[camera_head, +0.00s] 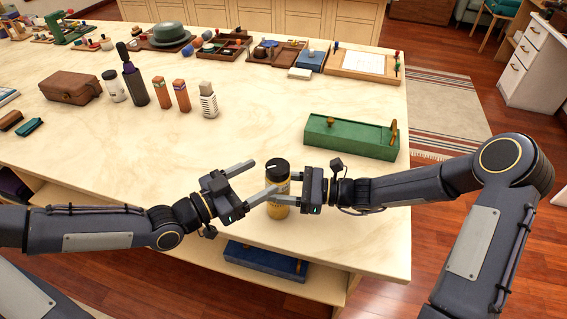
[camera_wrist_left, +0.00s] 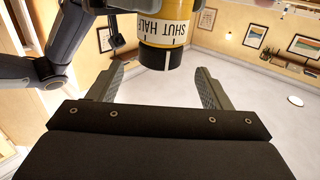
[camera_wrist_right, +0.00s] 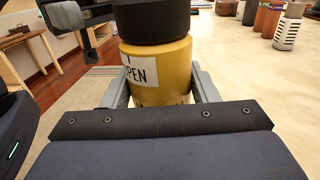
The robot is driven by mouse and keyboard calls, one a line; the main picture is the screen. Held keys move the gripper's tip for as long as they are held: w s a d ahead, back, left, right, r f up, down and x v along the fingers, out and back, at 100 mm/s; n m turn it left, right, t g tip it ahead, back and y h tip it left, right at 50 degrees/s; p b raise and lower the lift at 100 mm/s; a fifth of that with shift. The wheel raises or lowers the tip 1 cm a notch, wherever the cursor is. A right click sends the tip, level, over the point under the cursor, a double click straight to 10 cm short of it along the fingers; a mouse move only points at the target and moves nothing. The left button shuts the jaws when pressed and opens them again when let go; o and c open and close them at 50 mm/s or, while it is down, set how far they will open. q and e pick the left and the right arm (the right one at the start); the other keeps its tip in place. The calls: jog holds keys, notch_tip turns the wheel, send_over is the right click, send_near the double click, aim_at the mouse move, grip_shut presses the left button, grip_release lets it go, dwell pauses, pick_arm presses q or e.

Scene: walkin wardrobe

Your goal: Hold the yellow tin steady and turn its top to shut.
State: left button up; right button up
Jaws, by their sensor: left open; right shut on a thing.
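The yellow tin (camera_head: 278,207) stands upright near the table's front edge, with a black top (camera_head: 277,167). My right gripper (camera_head: 281,188) is shut on the yellow body, below the top. In the right wrist view the tin (camera_wrist_right: 160,75) shows a partly hidden white label ending in "PEN". My left gripper (camera_head: 254,180) is open on the tin's left, its fingers pointing towards it. In the left wrist view the black top (camera_wrist_left: 152,57) is just beyond the fingertips, apart from them.
A green box (camera_head: 350,137) lies behind the right gripper. A brown case (camera_head: 70,88), a dark bottle (camera_head: 134,85) and several small containers stand at the back left. Trays and a green hat (camera_head: 168,34) are farther back. The tabletop left of the tin is clear.

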aim_at(284, 162)
pick_arm(q)
jog(key=x, duration=0.7)
jog(key=shift+w+d, duration=0.25)
jog(key=shift+d, duration=0.1)
jog(key=c, duration=1)
